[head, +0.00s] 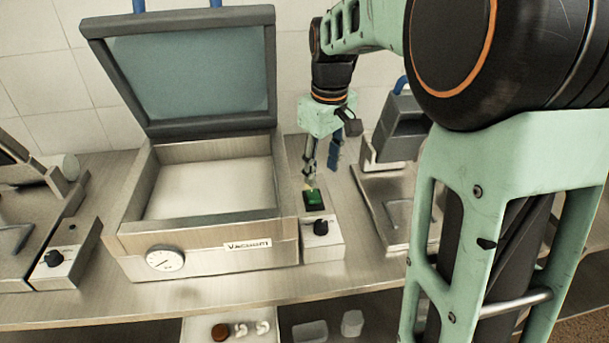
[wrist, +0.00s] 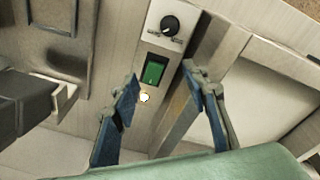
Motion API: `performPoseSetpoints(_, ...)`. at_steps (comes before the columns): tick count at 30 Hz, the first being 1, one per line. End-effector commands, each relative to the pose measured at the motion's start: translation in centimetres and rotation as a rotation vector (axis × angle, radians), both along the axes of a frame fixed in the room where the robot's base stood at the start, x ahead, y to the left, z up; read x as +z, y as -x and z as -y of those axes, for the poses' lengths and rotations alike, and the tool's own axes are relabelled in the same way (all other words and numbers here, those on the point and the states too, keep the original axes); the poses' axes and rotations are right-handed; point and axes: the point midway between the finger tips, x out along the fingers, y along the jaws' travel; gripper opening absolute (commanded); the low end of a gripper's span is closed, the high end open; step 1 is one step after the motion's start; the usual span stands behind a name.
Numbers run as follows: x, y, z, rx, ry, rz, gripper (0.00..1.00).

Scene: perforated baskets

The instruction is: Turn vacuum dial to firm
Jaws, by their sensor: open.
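The vacuum machine (head: 212,243) stands on the bench with its lid raised, a label reading "Vacuum" and a round gauge (head: 165,258) on its front. Its control box on the right side carries a black dial (head: 320,227) and a green rocker switch (head: 313,198). In the wrist view the dial (wrist: 170,25) is at the top, with small marks too blurred to read, and the green switch (wrist: 154,70) is below it. My gripper (head: 312,180) is above the back of this box. Its blue fingers (wrist: 161,82) are spread and empty, apart from the dial.
Another machine with a black dial (head: 53,258) stands at the left. A smaller machine (head: 393,180) stands close on the right of the control box. The raised lid (head: 195,75) rises behind. A lower shelf (head: 275,330) holds small items. Bare bench lies in front.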

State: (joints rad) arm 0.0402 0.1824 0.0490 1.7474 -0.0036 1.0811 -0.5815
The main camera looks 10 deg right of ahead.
Motion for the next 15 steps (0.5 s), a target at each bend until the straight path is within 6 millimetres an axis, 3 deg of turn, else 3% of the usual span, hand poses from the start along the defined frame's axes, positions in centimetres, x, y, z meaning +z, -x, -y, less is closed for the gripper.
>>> performPoseSetpoints(2,-1.3,2.3,0.2,-0.003,0.003,-0.078,0.42)
performPoseSetpoints(5,-2.3,3.7,0.2,-0.001,0.006,-0.126,0.42)
performPoseSetpoints(10,-4.0,4.1,0.2,-0.001,0.007,-0.138,0.42)
performPoseSetpoints(15,-7.2,4.1,0.2,-0.001,0.007,-0.138,0.42)
